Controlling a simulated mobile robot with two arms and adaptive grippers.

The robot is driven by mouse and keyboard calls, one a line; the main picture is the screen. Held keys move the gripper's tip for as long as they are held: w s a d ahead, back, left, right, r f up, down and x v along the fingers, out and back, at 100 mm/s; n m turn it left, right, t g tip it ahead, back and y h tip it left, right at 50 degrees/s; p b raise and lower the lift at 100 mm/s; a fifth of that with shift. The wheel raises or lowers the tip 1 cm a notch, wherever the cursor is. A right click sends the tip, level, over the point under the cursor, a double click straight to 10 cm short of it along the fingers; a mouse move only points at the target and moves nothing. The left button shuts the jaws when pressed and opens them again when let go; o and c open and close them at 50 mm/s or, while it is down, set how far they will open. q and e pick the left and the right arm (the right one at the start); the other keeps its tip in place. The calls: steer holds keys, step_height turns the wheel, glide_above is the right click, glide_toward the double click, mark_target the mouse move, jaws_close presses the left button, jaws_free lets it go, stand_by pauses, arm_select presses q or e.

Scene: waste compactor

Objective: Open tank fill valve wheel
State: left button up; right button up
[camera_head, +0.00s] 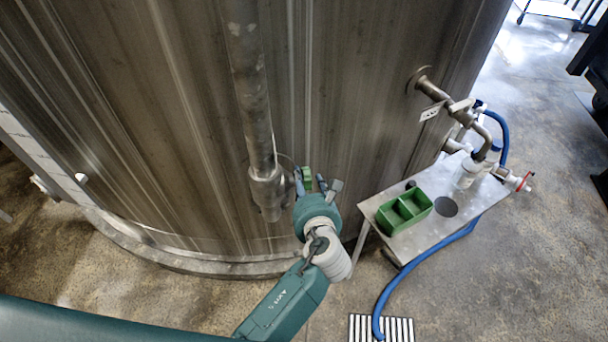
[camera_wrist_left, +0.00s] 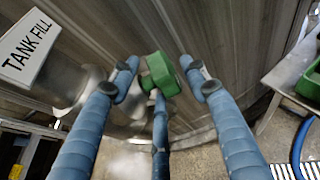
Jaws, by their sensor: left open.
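The tank fill valve wheel is a small green handle (camera_head: 307,175) beside the valve body at the lower end of the vertical pipe on the tank. In the left wrist view the green wheel (camera_wrist_left: 163,73) sits ahead, between the tips of my blue fingers. My left gripper (camera_head: 311,183) is open, its fingers spread on either side of the wheel with gaps showing. I cannot tell whether the middle finger touches the wheel. A white TANK FILL label (camera_wrist_left: 28,45) shows at the upper left there. My right gripper is not in view.
The large steel tank (camera_head: 150,110) fills the background. A metal side table (camera_head: 425,238) on the right holds a green divided bin (camera_head: 404,212) and pipe fittings. A blue hose (camera_head: 410,268) runs down to a striped floor grate (camera_head: 398,330).

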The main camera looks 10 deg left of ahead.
arm_select(q)
steer(key=shift+x, duration=1.45)
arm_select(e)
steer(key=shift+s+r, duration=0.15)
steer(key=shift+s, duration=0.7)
arm_select(q)
steer(key=shift+c, duration=0.5)
steer(key=shift+s, duration=0.1)
steer(key=c, duration=1.1)
steer(key=shift+f+b, duration=0.15)
steer(key=shift+b, duration=0.25)
jaws_close()
steer(key=t+y+b, duration=0.1)
steer(key=t+b, duration=0.2)
steer(key=b, duration=0.5)
steer(key=t+b, duration=0.3)
steer(key=b, duration=0.4)
steer(key=shift+t+y+b, duration=0.3)
steer(key=shift+y+b, duration=0.05)
steer(key=shift+y, duration=0.05)
steer(key=shift+b, duration=0.4)
steer(key=shift+s+r, duration=0.1)
steer(key=shift+r, duration=0.15)
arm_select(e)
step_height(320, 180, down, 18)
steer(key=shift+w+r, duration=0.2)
